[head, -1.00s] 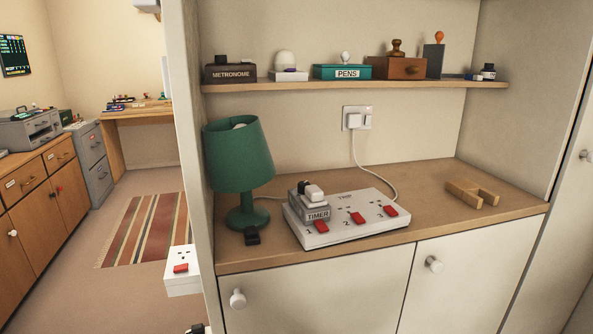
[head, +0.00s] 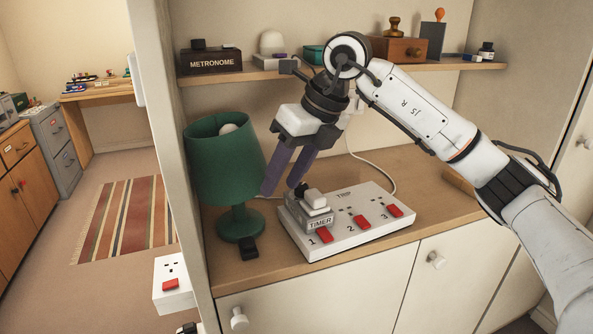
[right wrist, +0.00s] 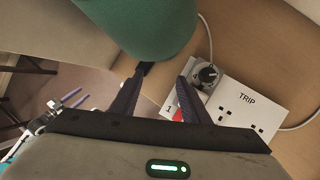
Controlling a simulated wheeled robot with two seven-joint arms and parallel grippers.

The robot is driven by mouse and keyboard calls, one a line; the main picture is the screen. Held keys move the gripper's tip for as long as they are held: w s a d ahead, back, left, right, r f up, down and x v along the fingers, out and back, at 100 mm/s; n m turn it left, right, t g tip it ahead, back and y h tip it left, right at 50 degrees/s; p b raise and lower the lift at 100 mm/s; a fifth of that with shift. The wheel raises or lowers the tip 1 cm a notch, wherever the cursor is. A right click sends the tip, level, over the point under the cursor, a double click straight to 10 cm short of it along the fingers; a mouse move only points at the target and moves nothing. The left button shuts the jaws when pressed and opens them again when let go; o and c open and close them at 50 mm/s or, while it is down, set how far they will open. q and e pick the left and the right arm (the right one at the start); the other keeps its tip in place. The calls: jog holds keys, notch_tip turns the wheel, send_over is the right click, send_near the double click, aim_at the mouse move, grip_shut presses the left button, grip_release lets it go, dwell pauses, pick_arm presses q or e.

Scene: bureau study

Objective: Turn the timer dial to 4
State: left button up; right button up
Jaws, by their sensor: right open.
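The grey timer (head: 320,223) sits on the left end of the white power strip (head: 350,238), above socket 1, with a white plug-like piece (head: 314,197) on its top. In the right wrist view the timer's round dark dial (right wrist: 207,75) shows from above; I cannot read its setting. My right gripper (head: 279,188) is open and empty, with purple fingers pointing down just left of the timer. In the right wrist view its fingers (right wrist: 163,70) stand apart, one tip close to the timer's left side. My left gripper (right wrist: 75,98) shows small at the lower left, its fingers apart.
The green lamp (head: 227,160) stands close left of my right gripper, with a small black object (head: 249,248) at its base. The shelf (head: 230,79) with the metronome box (head: 211,62) is above.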

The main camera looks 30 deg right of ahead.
aim_at(301, 185)
jog(key=d+r+h, duration=0.1)
jog(key=d, duration=0.1)
jog(key=d+r+m+h, duration=0.1)
jog(key=d, duration=0.2)
jog(key=d+r, duration=0.2)
jog(key=shift+w+d+m+h, duration=0.2)
jog(key=shift+m+h, duration=0.1)
jog(key=shift+h, duration=0.1)
jog(key=shift+t, duration=0.3)
jog(key=x, duration=0.9)
jog(key=shift+w+f, duration=0.15)
jog(key=shift+f, duration=0.2)
jog(key=c, duration=1.1)
jog(key=shift+o, duration=0.2)
jog(key=shift+a, duration=0.1)
